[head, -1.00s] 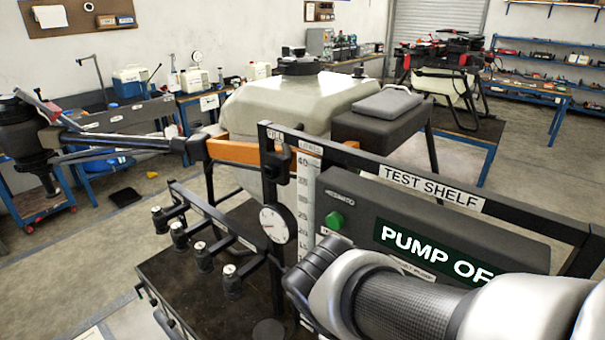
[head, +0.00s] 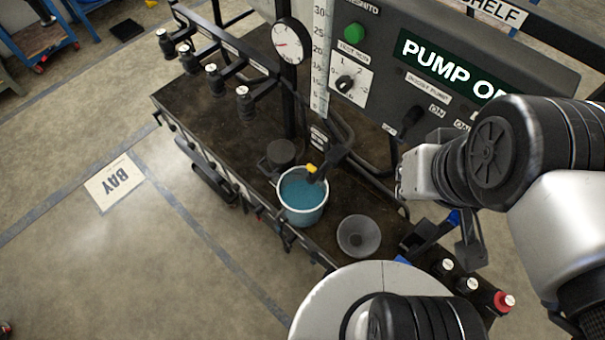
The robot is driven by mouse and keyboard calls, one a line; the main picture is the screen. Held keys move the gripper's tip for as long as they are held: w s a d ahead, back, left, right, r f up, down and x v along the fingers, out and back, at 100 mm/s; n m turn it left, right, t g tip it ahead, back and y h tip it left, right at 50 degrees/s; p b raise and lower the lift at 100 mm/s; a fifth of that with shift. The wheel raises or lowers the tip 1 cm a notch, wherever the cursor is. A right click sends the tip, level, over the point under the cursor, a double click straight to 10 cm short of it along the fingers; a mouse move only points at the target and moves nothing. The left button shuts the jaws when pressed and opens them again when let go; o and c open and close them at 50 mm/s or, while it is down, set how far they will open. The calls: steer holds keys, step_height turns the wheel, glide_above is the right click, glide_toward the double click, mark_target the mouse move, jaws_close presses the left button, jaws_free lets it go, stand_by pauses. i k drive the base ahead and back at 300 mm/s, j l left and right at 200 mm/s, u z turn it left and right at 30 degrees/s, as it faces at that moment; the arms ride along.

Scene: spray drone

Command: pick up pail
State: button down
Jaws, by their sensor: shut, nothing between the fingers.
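The pail (head: 303,197) is a small white-rimmed pail with blue liquid in it. It stands upright on the dark bench top of the test stand, near the front edge. A dark nozzle with a yellow collar reaches over its rim from the right and hides part of it. My arm comes in from the right, and its silver wrist part is above the bench, to the right of the pail and apart from it. Nothing of mine touches the pail.
A grey round dish (head: 359,236) sits right of the pail, and a dark round lid (head: 281,152) behind it. The pump panel (head: 430,70) and gauge (head: 291,41) rise behind. Several valves (head: 214,80) line the left. Open floor with a BAY sign (head: 114,183) lies left.

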mark_target(301, 203)
steer(key=j+u, duration=0.2)
steer(key=j, duration=0.4)
steer(key=l+u, duration=0.55)
steer(key=k+z, duration=0.3)
steer(key=k+l+z, duration=0.1)
steer(key=z, duration=0.15)
steer(key=j+z, duration=0.45)
steer(key=k+l+u, duration=0.3)
steer(key=l+u, duration=0.15)
steer(key=l, duration=0.1)
